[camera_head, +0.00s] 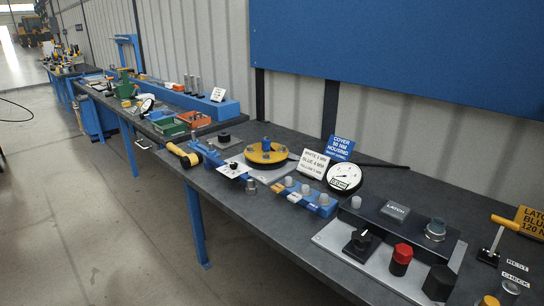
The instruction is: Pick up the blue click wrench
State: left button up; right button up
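A blue tool (207,154) lies near the front edge of the grey workbench, left of a round yellow part (265,152). It looks like the blue click wrench, but it is small and its outline is hard to make out. A yellow and black handle (184,155) lies at its left end by the bench edge; I cannot tell whether the two are one piece. A small white card (234,168) lies close to its right. Neither of my grippers is in view.
A blue block with grey caps (306,195), a dial gauge (344,178) and sign cards (313,163) stand to the right. A latch panel (395,228) with black and red knobs fills the near right. More benches (120,90) run back left. The floor (80,220) is clear.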

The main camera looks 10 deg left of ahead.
aim_at(240, 175)
jog(key=j, duration=0.8)
jog(key=k+j, duration=0.15)
jog(key=j, duration=0.7)
